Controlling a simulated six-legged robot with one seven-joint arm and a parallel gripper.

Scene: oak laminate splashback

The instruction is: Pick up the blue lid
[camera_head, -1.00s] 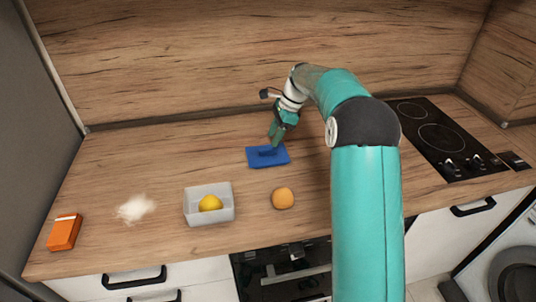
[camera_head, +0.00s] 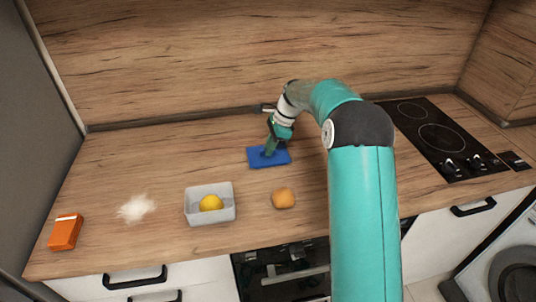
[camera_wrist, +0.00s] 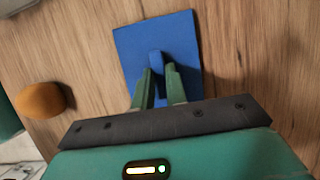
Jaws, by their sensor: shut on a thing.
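The blue lid (camera_head: 282,158) is a flat rectangle with a raised handle, lying on the wooden worktop behind the orange fruit in the head view. It also shows in the wrist view (camera_wrist: 183,30), where the handle stands between the green fingers. My gripper (camera_head: 268,153) reaches down onto the lid from above. In the wrist view my gripper (camera_wrist: 160,72) is shut on the lid's handle. The lid appears to rest flat on the worktop; I cannot see a gap beneath it.
A pale open box (camera_head: 191,205) holding a yellow fruit (camera_head: 211,203) stands in front left. An orange fruit (camera_head: 283,198) lies in front of the lid. A white fluffy patch (camera_head: 137,208) and an orange packet (camera_head: 65,232) are at left. A black hob (camera_head: 440,138) is at right.

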